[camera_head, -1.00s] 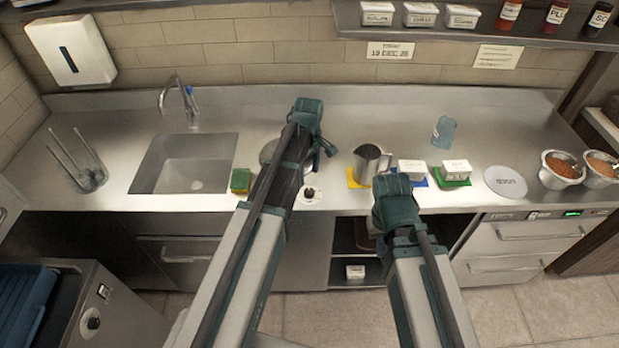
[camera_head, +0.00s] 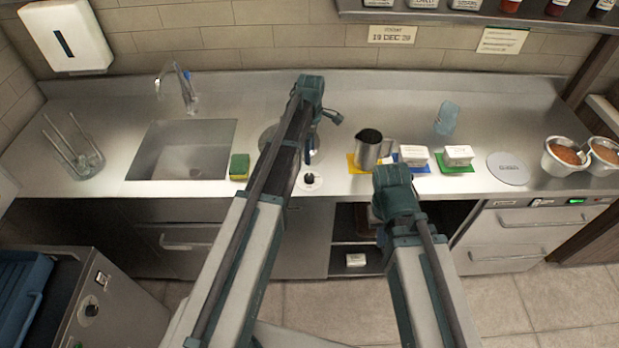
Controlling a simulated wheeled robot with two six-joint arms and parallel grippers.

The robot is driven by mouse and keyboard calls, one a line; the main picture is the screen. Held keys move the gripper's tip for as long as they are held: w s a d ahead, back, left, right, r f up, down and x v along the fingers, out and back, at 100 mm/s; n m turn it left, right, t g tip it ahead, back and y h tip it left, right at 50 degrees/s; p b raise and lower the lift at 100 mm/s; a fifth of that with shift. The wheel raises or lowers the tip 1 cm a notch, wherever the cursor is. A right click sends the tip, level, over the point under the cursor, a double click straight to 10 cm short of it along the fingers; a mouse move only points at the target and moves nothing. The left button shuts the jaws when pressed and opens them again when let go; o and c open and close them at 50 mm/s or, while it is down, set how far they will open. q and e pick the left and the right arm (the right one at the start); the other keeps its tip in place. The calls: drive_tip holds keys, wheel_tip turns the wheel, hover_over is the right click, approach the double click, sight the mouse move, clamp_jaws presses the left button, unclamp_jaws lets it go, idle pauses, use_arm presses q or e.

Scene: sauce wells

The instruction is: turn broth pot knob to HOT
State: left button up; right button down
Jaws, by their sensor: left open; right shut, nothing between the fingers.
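The knob (camera_head: 309,180) is a small dark knob on a round white dial at the counter's front. Its markings are too small to read. A round metal pot (camera_head: 268,138), probably the broth pot, stands behind it, mostly hidden by my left arm. My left gripper (camera_head: 320,136) is open and empty above the counter, just behind and above the knob, apart from it as far as I can tell. My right gripper (camera_head: 393,182) is shut and empty at the counter's front edge, right of the knob; its wrist hides the fingertips.
A metal pitcher (camera_head: 372,150) stands on a yellow mat right of the knob. White containers sit on blue and green mats beyond it. A sponge (camera_head: 239,167) and a sink (camera_head: 183,150) are to the left. A blue translucent cup (camera_head: 446,118) stands farther back.

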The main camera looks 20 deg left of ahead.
sight(310, 176)
use_arm(q)
drive_tip(key=f+b, duration=0.6)
drive_tip(key=f, duration=0.1)
drive_tip(key=f+b, duration=0.4)
drive_tip(key=shift+s, duration=0.3)
clamp_jaws()
